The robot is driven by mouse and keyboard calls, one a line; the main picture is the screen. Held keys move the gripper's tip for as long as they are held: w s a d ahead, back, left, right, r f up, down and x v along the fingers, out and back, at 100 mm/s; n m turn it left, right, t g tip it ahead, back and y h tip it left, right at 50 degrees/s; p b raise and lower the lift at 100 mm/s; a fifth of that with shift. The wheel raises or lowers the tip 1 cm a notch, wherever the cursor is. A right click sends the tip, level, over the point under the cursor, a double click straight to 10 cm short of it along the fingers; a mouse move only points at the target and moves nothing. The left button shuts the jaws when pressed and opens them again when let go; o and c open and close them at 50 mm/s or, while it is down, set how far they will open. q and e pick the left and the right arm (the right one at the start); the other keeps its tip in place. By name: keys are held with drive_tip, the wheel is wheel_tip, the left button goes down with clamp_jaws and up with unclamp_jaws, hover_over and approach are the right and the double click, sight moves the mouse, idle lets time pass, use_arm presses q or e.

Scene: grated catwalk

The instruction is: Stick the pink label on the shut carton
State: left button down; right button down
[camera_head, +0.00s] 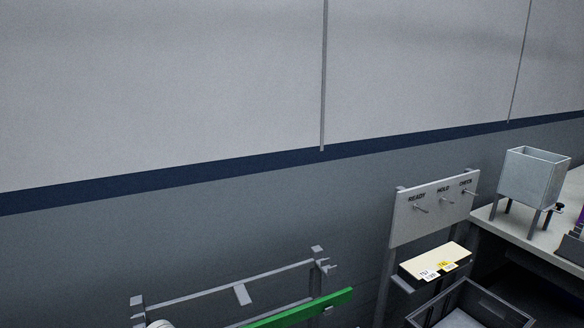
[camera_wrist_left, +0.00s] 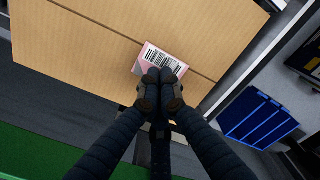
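The brown carton (camera_wrist_left: 85,55) fills the upper left of the left wrist view; its flaps look shut, with a dark seam running across the face. The pink label (camera_wrist_left: 140,65), printed with a black barcode, lies over the carton's face near the seam, close to the carton's lower right edge. My left gripper (camera_wrist_left: 161,76) has its dark fingertips together on the label's lower edge. I cannot tell whether the label touches the carton. The head view shows neither the carton, the label nor either gripper.
In the head view a peg board (camera_head: 435,209) stands above a cream pad with small labels (camera_head: 435,260) and a dark crate (camera_head: 480,305). A grey bin on legs (camera_head: 533,178) stands on a table at right. A blue ribbed object (camera_wrist_left: 258,120) lies right of the carton.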

use_arm(q)
drive_tip(key=shift+f, duration=1.1)
idle(0.6)
wheel_tip(320, 180, up, 7)
drive_tip(key=p, duration=0.8)
drive_tip(key=shift+r+p, duration=0.1)
drive_tip(key=shift+p, duration=0.3)
